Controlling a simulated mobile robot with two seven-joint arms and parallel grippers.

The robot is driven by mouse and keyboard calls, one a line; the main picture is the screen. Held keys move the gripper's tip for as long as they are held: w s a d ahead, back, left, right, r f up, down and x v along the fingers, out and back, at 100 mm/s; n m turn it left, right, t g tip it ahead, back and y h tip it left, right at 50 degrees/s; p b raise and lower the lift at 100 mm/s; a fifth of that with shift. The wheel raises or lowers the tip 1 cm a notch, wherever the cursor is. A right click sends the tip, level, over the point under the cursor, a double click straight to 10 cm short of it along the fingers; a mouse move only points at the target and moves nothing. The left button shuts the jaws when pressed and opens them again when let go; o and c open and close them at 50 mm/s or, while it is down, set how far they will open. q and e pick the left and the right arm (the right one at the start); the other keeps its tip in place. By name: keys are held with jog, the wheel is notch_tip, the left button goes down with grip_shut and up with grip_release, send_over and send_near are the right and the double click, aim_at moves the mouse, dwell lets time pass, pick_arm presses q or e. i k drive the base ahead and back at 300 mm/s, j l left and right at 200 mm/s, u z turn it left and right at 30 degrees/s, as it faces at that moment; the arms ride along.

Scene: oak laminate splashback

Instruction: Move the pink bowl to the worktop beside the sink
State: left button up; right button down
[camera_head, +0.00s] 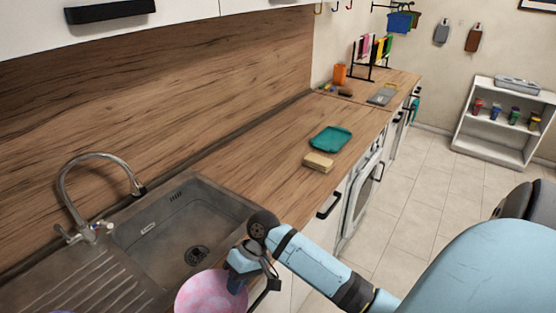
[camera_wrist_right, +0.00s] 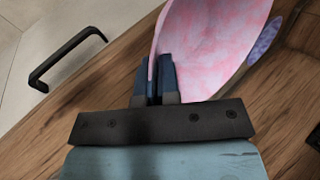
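The pink bowl (camera_head: 212,292), mottled pink and white, is at the bottom of the head view, near the front of the sink unit. My right gripper (camera_head: 240,278) is at the bowl's upper right edge. In the right wrist view its dark fingers (camera_wrist_right: 156,82) are shut on the rim of the bowl (camera_wrist_right: 212,45), one finger on each side of the wall. Whether the bowl touches the surface below is not clear. The sink (camera_head: 185,235) is empty, with wooden worktop (camera_head: 265,195) to its right. My left gripper is not in view.
A curved tap (camera_head: 95,160) stands behind the sink, with a ribbed drainer (camera_head: 95,285) at left. A tan block (camera_head: 318,162) and a teal tray (camera_head: 331,139) lie further along the worktop. A purple patterned object (camera_wrist_right: 265,40) shows beyond the bowl. The worktop between sink and block is clear.

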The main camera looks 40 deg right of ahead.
aim_at(288, 188)
jog(key=l+u, duration=0.25)
jog(key=l, duration=2.85)
